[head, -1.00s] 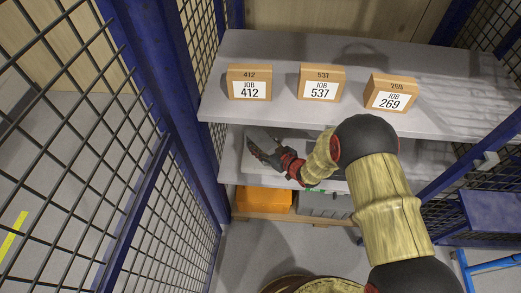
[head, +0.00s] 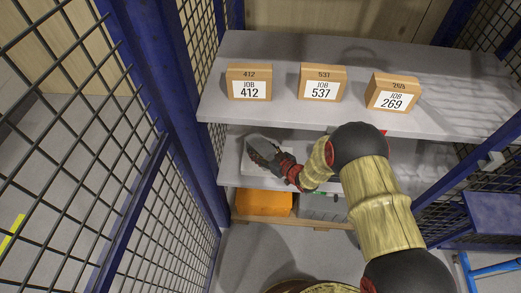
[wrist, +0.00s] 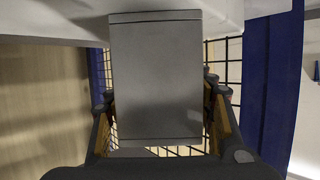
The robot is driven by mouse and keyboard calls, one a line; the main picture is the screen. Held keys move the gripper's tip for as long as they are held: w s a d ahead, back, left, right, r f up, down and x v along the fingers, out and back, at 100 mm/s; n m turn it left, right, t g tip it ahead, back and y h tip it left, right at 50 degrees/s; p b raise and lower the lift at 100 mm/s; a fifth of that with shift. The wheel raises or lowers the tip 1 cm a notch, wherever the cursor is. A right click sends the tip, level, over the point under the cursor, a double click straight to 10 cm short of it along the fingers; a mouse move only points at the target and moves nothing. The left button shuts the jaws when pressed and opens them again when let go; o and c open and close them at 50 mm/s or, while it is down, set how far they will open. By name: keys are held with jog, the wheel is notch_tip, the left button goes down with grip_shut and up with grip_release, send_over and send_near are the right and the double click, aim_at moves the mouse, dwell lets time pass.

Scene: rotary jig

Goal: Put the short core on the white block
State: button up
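A grey box-shaped piece, which I take for the short core (wrist: 155,80), sits between the two fingers of my gripper (wrist: 163,125) in the wrist view. The yellow finger pads lie along both of its sides, and the gripper appears shut on it. In the head view my gripper (head: 266,154) is over the left part of the lower shelf, with the grey piece (head: 262,142) at its tip. A pale surface (head: 246,165) shows beneath it; I cannot tell whether this is the white block. Its contact with the piece is hidden.
The upper shelf (head: 300,55) overhangs close to my arm and carries boxes marked 412 (head: 249,83), 537 (head: 322,82) and 269 (head: 392,93). An orange bin (head: 263,203) and a grey bin (head: 322,207) stand below. A blue post (head: 180,110) and mesh stand left.

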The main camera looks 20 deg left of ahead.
aim_at(271, 156)
jog(key=o, duration=0.3)
jog(key=shift+r, duration=0.25)
jog(key=p+v, duration=0.3)
jog(key=v, duration=0.8)
jog(key=shift+p, duration=0.3)
jog(key=shift+s+d+r, duration=0.1)
jog(key=shift+s+d, duration=0.2)
jog(key=shift+d, duration=0.05)
